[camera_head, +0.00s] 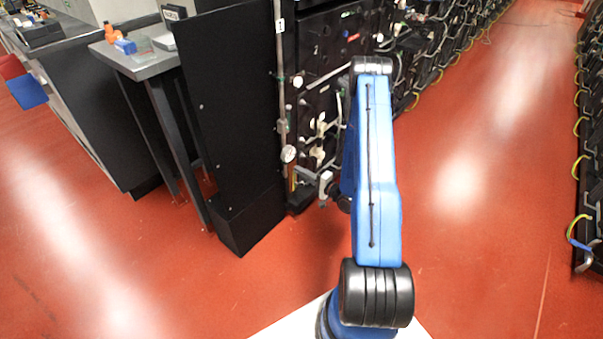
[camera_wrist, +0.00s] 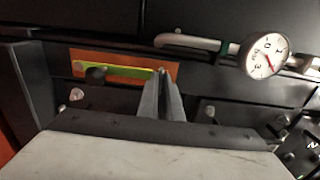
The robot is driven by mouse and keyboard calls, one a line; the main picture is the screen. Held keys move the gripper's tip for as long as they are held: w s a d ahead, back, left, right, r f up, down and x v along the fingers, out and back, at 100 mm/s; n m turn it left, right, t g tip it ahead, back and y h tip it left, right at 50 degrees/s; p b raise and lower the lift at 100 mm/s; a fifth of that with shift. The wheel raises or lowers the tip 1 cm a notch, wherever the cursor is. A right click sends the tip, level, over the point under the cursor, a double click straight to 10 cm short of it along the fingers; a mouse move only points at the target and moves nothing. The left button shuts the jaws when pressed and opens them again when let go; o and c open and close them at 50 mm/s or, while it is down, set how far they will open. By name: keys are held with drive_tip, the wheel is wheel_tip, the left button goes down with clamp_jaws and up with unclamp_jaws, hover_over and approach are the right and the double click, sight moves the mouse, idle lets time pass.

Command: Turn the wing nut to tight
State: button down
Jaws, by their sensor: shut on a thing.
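In the wrist view my gripper (camera_wrist: 163,77) reaches up to the right part of an orange plate (camera_wrist: 125,56) on the dark cabinet front. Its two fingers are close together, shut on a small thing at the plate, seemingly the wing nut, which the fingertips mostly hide. I cannot tell how the nut's wings are turned.
A round white gauge (camera_wrist: 266,56) on a grey pipe (camera_wrist: 190,41) is close to the right of the fingers. A tall black panel (camera_head: 235,120) stands left of the cabinet, beside a grey table (camera_head: 150,66). The red aisle floor (camera_head: 480,180) on the right is clear.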

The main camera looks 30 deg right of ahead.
idle(0.4)
drive_tip(key=c, duration=1.9)
unclamp_jaws()
drive_tip(key=shift+c, duration=0.2)
drive_tip(key=shift+s+d, duration=0.1)
drive_tip(key=v, duration=1.7)
drive_tip(key=shift+s, duration=0.1)
